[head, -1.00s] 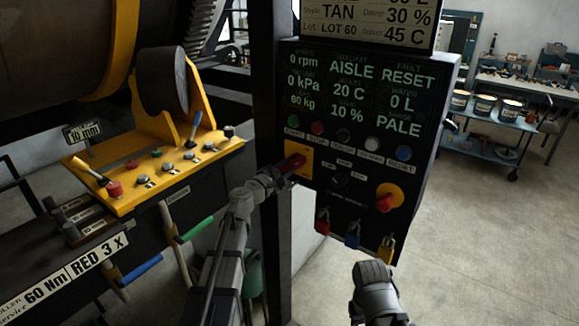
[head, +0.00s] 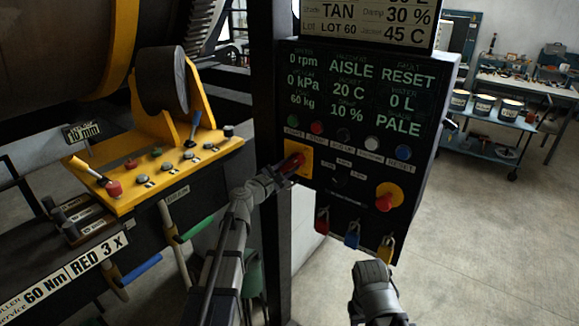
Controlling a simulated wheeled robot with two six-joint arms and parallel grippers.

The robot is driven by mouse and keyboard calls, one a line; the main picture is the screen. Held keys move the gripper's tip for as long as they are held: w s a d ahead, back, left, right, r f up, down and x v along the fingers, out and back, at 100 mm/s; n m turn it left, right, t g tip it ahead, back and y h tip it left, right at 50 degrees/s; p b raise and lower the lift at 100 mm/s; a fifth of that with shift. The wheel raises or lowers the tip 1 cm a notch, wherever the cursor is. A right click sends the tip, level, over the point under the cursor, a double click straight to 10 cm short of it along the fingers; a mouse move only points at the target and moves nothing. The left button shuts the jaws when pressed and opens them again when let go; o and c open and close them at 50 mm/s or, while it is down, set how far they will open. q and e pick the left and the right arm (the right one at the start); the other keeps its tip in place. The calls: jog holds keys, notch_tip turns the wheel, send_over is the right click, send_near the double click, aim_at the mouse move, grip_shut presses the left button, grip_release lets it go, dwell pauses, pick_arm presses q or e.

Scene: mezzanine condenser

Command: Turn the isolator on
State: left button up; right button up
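The isolator is a red handle (head: 297,160) on a yellow plate (head: 304,171) at the left edge of the black control panel (head: 350,125). The handle slants, with its lower left end at my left gripper (head: 284,172). The gripper's fingertips are at the handle and appear to touch it. They are small and dark, so I cannot tell whether they are closed around it. My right gripper (head: 372,274) is low in front of the panel, apart from it. Its fingers cannot be made out.
A red knob on a yellow disc (head: 388,197) is at the panel's lower right. Red, blue and yellow padlocks (head: 352,236) hang below. A row of buttons (head: 345,140) lies above the isolator. A yellow lever console (head: 150,175) stands left.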

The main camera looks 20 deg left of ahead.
pick_arm(q)
jog(key=o, duration=0.4)
jog(key=shift+c, duration=0.2)
jog(key=v, duration=0.7)
jog(key=shift+s+a, duration=0.15)
jog(key=shift+s, duration=0.2)
